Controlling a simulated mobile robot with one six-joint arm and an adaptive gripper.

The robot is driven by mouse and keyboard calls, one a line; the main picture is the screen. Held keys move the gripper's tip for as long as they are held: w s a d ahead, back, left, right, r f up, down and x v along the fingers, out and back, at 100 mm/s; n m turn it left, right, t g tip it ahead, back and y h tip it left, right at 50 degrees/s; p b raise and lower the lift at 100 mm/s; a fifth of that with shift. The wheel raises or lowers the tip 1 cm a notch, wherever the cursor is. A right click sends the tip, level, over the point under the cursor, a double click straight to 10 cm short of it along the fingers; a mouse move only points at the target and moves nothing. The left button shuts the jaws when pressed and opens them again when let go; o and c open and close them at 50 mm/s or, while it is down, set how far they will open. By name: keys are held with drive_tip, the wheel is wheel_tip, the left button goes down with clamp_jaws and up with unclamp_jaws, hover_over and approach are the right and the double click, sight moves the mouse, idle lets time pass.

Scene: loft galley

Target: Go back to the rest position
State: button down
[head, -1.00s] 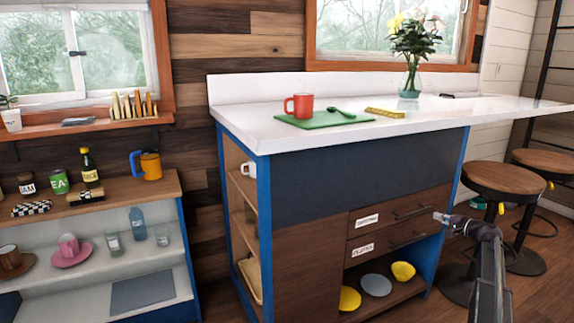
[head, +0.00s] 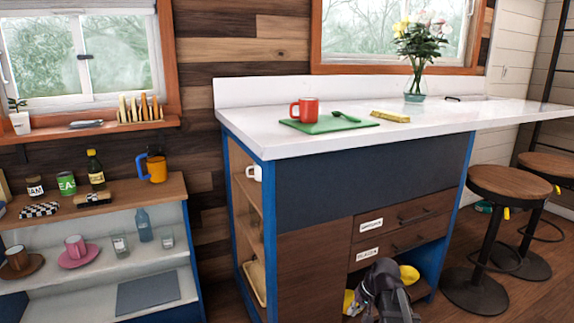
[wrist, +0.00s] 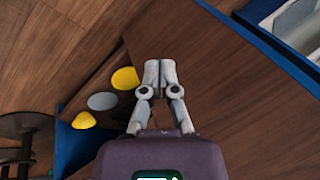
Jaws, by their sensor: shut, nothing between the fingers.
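My gripper (wrist: 159,75) shows in the wrist view with its two grey fingers together and nothing between them. In the head view my gripper (head: 362,297) is low at the bottom, in front of the island's open lower shelf. It hides part of the plates and bowl there. No object is held.
The kitchen island (head: 365,180) has two labelled drawers, both shut. On its white top are a red mug (head: 305,109) on a green board (head: 330,124) and a flower vase (head: 415,85). Stools (head: 480,280) stand at the right. A low shelf unit (head: 120,195) stands left.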

drive_tip(key=s+a+n+g+h+p, duration=0.1)
drive_tip(key=s+a+n+g+h, duration=0.2)
drive_tip(key=s, duration=0.9)
wheel_tip(320, 180, up, 37)
drive_tip(key=m+t+h+p, duration=0.1)
drive_tip(key=p, duration=3.6)
